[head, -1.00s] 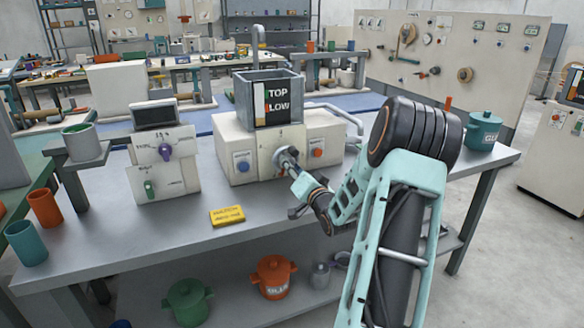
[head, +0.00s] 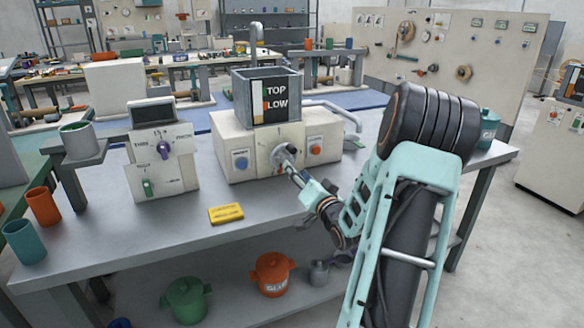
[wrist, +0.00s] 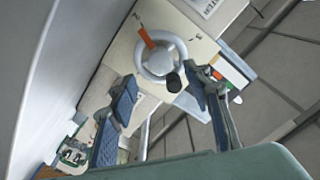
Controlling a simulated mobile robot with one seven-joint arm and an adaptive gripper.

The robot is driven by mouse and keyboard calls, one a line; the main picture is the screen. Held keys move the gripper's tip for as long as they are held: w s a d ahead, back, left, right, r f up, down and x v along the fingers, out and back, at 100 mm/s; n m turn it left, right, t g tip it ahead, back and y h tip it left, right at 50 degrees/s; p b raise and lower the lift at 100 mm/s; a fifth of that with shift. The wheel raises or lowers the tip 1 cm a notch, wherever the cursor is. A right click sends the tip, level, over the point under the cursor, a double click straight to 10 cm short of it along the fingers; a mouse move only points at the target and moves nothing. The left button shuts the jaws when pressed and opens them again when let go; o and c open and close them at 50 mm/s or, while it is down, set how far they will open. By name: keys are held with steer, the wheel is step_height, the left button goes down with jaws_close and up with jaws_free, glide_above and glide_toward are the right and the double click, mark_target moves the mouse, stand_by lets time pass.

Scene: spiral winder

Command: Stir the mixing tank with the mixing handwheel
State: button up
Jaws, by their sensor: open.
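The mixing tank (head: 244,98) is a grey open box on top of the beige machine, with a TOP/LOW level panel on its front. The mixing handwheel (head: 279,154) is a grey wheel on the machine's front face. In the wrist view the handwheel (wrist: 160,57) shows a light rim, an orange mark at its upper left and a black knob (wrist: 173,82) at its lower right. My gripper (wrist: 160,76) is open, with one finger on each side of the knob in that view. Contact cannot be told. In the head view my gripper (head: 292,171) is just in front of the handwheel.
A blue button (head: 240,163) and an orange button (head: 315,149) flank the handwheel. A yellow block (head: 226,214) lies on the bench in front. A smaller control box (head: 163,165) stands at left. The bench's front middle is mostly clear.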

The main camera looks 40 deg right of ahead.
steer(key=v, duration=0.6)
steer(key=shift+s, duration=0.2)
steer(key=shift+w, duration=0.1)
stand_by(0.8)
